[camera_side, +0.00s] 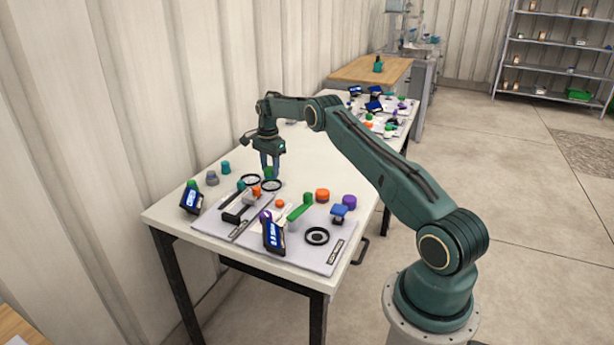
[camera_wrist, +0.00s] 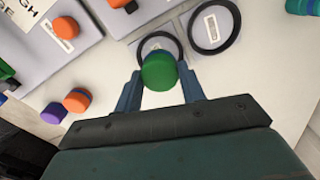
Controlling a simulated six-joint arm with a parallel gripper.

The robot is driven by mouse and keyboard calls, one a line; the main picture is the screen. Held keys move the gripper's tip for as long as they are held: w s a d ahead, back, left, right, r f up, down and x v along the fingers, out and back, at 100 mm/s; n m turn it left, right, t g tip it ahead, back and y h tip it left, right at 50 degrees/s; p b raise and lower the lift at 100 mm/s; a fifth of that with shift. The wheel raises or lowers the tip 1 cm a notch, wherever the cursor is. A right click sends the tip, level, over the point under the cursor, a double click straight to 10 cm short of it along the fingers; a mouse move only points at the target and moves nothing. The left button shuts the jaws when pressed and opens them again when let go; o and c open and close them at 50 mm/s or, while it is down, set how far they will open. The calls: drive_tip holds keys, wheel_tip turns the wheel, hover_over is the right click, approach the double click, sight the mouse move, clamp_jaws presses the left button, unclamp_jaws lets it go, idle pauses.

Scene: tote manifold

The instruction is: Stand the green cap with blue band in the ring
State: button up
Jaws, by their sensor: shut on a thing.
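My gripper (camera_side: 270,165) is shut on the green cap with blue band (camera_wrist: 159,72). In the wrist view the cap sits between the two fingertips with its round green top towards the camera; its blue band barely shows. The cap hides part of the near rim of a black ring (camera_wrist: 176,43). A second, larger-looking black ring (camera_wrist: 238,32) lies to its right. In the side view the cap (camera_side: 268,172) is just above or at one black ring (camera_side: 279,188); the other ring (camera_side: 243,180) is left of it. I cannot tell if the cap touches a ring.
An orange cap (camera_wrist: 66,27) stands on a grey board at left.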

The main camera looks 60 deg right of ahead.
sight(270, 169)
drive_tip(key=shift+f, duration=1.45)
drive_tip(key=o, duration=1.1)
drive_tip(key=shift+c, duration=0.2)
wheel_tip(270, 169, up, 14)
